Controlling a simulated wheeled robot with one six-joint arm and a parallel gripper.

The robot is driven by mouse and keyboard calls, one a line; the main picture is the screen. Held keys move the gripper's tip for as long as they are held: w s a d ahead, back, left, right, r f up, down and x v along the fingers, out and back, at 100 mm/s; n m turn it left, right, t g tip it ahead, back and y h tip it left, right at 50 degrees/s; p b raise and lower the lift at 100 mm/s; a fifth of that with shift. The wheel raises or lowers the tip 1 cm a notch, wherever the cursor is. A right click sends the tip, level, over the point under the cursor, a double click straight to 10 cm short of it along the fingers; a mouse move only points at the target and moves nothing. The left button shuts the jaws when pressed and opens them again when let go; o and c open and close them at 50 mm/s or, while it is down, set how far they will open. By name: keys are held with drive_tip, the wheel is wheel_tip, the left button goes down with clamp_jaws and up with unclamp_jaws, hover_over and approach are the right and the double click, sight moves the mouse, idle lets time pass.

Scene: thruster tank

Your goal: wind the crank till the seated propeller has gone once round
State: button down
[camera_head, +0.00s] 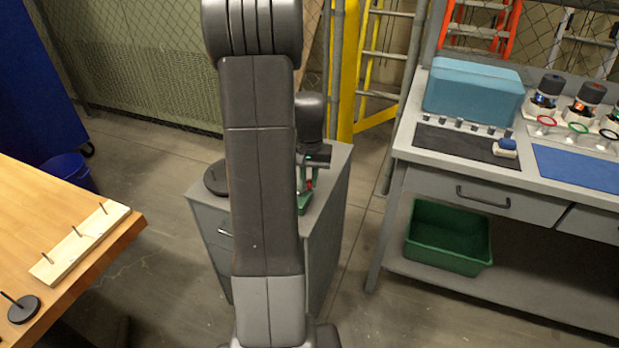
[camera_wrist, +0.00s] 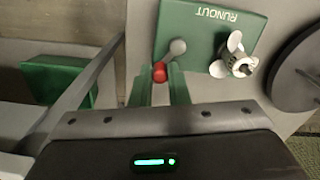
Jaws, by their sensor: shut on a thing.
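A green fixture marked RUNOUT (camera_wrist: 205,22) lies under my gripper in the wrist view; part of it shows in the head view (camera_head: 304,202). A pale three-bladed propeller (camera_wrist: 236,56) sits on the fixture, to the right of the crank. The crank has a grey arm (camera_wrist: 175,50) and a red knob (camera_wrist: 159,70). My gripper (camera_wrist: 159,82) has its green fingers on either side of the red knob and is shut on it. In the head view my arm hides much of the fixture, and the propeller cannot be made out.
The fixture stands on a grey cabinet (camera_head: 212,214) with a dark round disc (camera_head: 214,179) at its left. A wooden table (camera_head: 40,210) is at left. A grey workbench (camera_head: 440,178) with a green bin (camera_head: 447,237) below is at right.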

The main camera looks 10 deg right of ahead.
drive_tip(key=n, duration=0.3)
drive_tip(key=shift+w+a+r+n+p, duration=0.1)
drive_tip(key=shift+w+a+n+p, duration=0.2)
drive_tip(key=shift+w+p, duration=0.1)
drive_tip(key=shift+w+a+n+p, duration=0.15)
drive_tip(key=shift+w+a+n, duration=0.05)
drive_tip(key=shift+n, duration=0.9)
drive_tip(key=shift+w+a+n+p, duration=0.15)
drive_tip(key=shift+w+a+n, duration=0.05)
drive_tip(key=shift+n, duration=0.9)
drive_tip(key=c, duration=1.4)
unclamp_jaws()
wheel_tip(320, 180, up, 14)
drive_tip(key=p, duration=0.1)
